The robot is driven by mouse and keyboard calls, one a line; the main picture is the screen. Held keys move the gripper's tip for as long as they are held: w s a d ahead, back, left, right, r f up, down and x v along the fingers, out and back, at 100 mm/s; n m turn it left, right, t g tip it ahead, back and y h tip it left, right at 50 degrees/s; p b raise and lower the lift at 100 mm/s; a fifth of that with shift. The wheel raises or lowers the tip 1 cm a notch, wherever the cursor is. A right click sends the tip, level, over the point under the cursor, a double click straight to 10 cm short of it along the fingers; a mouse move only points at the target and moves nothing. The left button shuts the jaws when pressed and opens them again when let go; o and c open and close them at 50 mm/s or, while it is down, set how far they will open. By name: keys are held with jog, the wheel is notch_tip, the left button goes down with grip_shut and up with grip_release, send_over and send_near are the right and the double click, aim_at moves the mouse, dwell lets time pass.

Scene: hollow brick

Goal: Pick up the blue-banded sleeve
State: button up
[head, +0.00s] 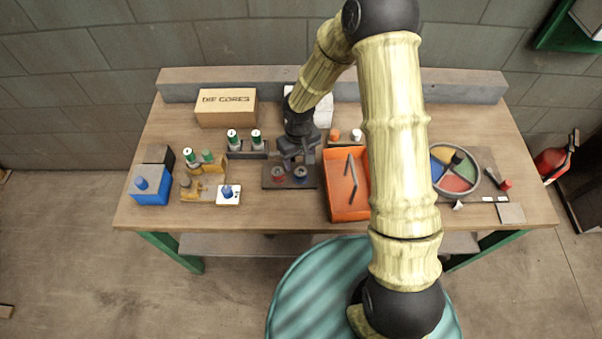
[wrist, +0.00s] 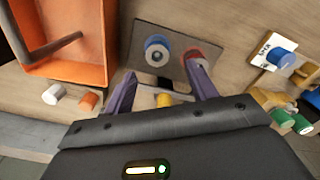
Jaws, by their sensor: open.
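The blue-banded sleeve (head: 300,174) stands on a dark plate (head: 266,184), to the right of a red-banded sleeve (head: 278,174) in the head view. In the wrist view, the blue-banded sleeve (wrist: 158,48) shows a round open top, and the red-banded sleeve (wrist: 193,56) is close to its right. My gripper (head: 297,160) is over the rear of the plate. Its two fingers (wrist: 162,76) are open and apart, with nothing held. The blue-banded sleeve lies beyond the fingertips, while the right finger partly overlaps the red-banded sleeve's outline.
An orange tray (head: 346,213) with a dark bent bar is right of the plate. White and orange pieces (head: 356,135) stand behind it. Green-banded pieces (head: 232,138), a blue block (head: 150,197) and a white card (head: 228,199) are left. A coloured round dish (head: 437,184) is far right.

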aim_at(300, 171)
jog(key=shift+f, duration=1.1)
jog(key=shift+w+d+f+p, duration=0.1)
jog(key=shift+f+p, duration=0.15)
jog(key=shift+f, duration=1.1)
jog(key=shift+w+f+p, duration=0.1)
jog(key=shift+f+p, duration=0.15)
jog(key=shift+f, duration=1.05)
jog(key=shift+c, duration=0.5)
jog(key=c, duration=1)
